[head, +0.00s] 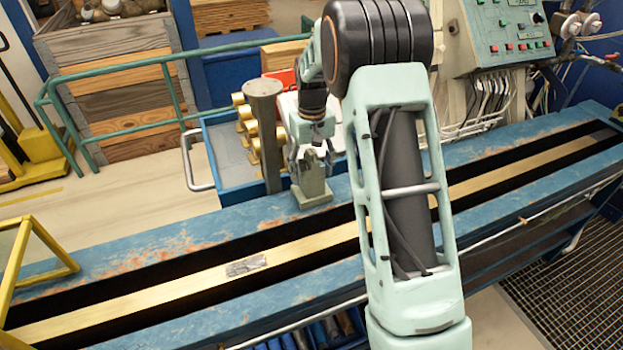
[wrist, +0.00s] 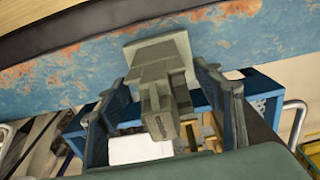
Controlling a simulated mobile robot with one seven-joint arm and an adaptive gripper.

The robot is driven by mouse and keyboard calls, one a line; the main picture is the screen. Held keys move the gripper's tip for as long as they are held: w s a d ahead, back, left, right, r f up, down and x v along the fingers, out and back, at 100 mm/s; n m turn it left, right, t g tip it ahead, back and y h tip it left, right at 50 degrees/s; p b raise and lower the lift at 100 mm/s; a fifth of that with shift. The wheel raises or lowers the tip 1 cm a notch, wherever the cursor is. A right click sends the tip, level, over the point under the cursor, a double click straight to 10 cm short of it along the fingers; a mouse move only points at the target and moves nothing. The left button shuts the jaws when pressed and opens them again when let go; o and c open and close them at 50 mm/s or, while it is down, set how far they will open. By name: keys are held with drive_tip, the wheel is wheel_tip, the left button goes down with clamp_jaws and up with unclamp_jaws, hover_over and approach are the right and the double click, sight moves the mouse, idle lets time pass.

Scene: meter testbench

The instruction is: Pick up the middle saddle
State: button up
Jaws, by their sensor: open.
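A grey-green saddle (head: 312,191) stands upright on the far blue rail of the bench, left of my upright arm link. It also shows in the wrist view (wrist: 160,62), its base on the worn blue surface. My gripper (head: 313,160) is just above and around the saddle's upper part in the head view. In the wrist view my gripper (wrist: 166,92) is open, one finger on each side of the saddle, with visible gaps. I see no other saddle; my arm hides part of the bench, so I cannot tell its place in the row.
The blue bench (head: 140,252) runs across, with a brass strip and dark slots. Behind the saddle stand a grey post (head: 264,130), brass fittings (head: 243,112) and a blue tray (head: 228,150). A green rail (head: 130,62) and a control panel (head: 508,28) are farther back.

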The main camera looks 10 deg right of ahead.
sight(312, 179)
drive_tip(key=shift+f, duration=1.55)
drive_tip(key=shift+c, duration=0.4)
drive_tip(key=shift+w+r, duration=0.1)
drive_tip(key=shift+r, duration=0.05)
clamp_jaws()
